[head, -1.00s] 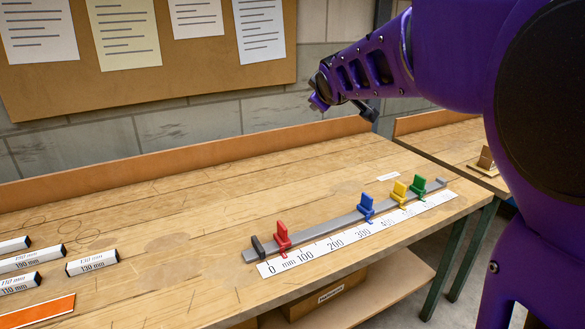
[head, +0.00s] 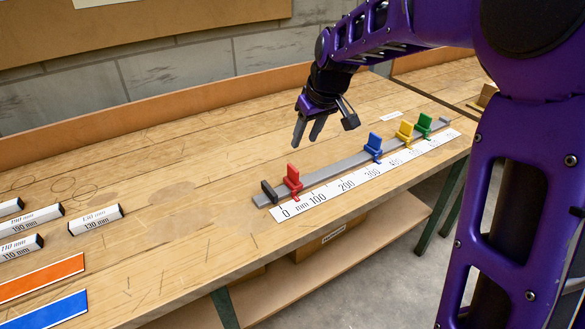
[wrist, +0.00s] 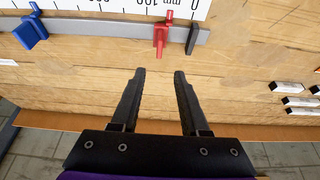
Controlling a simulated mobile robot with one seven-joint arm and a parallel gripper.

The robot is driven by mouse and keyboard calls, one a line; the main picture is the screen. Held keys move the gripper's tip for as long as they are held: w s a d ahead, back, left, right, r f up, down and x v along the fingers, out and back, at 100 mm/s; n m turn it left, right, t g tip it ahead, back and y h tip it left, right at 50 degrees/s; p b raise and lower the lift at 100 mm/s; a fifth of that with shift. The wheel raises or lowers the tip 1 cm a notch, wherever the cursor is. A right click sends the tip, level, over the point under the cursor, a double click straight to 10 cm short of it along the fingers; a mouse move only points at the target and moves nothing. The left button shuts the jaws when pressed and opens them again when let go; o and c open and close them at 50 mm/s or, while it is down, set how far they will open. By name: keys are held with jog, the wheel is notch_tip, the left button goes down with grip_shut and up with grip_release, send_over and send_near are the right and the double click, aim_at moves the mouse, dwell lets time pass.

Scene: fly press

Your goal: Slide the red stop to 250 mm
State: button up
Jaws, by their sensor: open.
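The red stop (head: 293,180) stands upright on the grey rail (head: 340,167), beside the dark end block at the low end. Its pointer is between 0 and 100 on the white scale (head: 331,190). The blue stop (head: 374,147) is further right, near 300. My gripper (head: 306,136) is open and empty, pointing down above the bench behind the red stop. In the wrist view, the red stop (wrist: 161,33) lies ahead of the gap between my fingertips (wrist: 159,73), apart from them.
The yellow stop (head: 404,133) and green stop (head: 424,124) stand near the rail's far end. Labelled blocks (head: 96,219) and orange and blue strips (head: 40,277) lie at the left. The bench is clear between them and the rail. A raised back board (head: 150,119) runs along the wall.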

aim_at(293, 167)
jog(key=b+x, duration=0.1)
jog(key=x, duration=1.3)
jog(key=shift+w+a+f+b, duration=0.1)
jog(key=shift+w+f+b, duration=0.05)
jog(key=shift+b, duration=0.25)
grip_shut()
dwell(0.5)
